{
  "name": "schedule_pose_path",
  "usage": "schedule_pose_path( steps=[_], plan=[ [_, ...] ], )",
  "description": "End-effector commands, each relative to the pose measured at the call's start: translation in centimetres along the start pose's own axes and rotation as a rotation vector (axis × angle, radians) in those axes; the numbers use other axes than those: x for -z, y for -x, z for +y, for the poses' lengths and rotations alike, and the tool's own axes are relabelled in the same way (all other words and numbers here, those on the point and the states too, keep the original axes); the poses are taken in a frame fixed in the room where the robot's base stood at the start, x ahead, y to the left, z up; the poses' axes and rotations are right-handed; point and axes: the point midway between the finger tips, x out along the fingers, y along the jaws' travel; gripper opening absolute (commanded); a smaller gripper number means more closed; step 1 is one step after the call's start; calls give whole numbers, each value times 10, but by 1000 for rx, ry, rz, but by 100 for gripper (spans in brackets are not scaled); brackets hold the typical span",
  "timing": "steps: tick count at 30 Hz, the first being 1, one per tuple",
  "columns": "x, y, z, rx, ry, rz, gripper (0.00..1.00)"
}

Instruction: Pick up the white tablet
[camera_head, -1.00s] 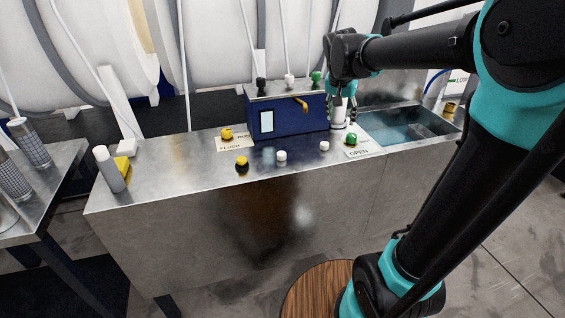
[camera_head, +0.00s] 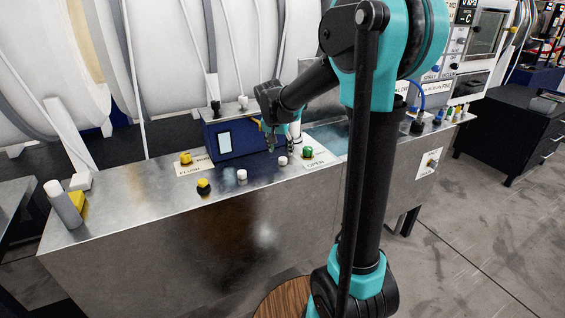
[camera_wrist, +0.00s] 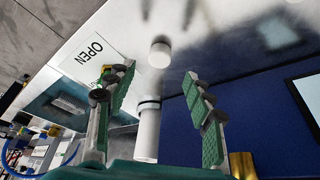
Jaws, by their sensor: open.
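Two small white tablets stand apart on the steel counter. In the head view one tablet (camera_head: 283,160) is just left of the OPEN card, and the other tablet (camera_head: 242,175) is further left. My gripper (camera_head: 280,145) is low over the counter, just behind the nearer tablet. In the wrist view my open gripper (camera_wrist: 160,76) has nothing between its fingers. The nearer tablet (camera_wrist: 159,52) shows just beyond the fingertips, in the gap between them. The other tablet (camera_wrist: 294,2) is cut off at the top edge.
A blue box (camera_head: 225,135) stands behind the tablets. A white cylinder (camera_wrist: 147,133) is close to my fingers. The OPEN card (camera_head: 320,163) holds a green knob (camera_head: 308,152). A black-and-yellow knob (camera_head: 204,186) and FLUSH card are left.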

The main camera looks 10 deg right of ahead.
Motion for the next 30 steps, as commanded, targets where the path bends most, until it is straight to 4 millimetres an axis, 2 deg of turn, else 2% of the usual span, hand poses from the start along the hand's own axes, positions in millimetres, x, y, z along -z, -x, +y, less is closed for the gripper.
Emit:
schedule_pose_path(
  steps=[5,13,23,30],
  plan=[
    [-1,-13,0,0,-1,0,53],
    [-2,-48,1,1,-1,0,53],
    [-3,-54,1,1,0,0,53],
    [-3,-54,1,1,0,0,23]
  ],
)
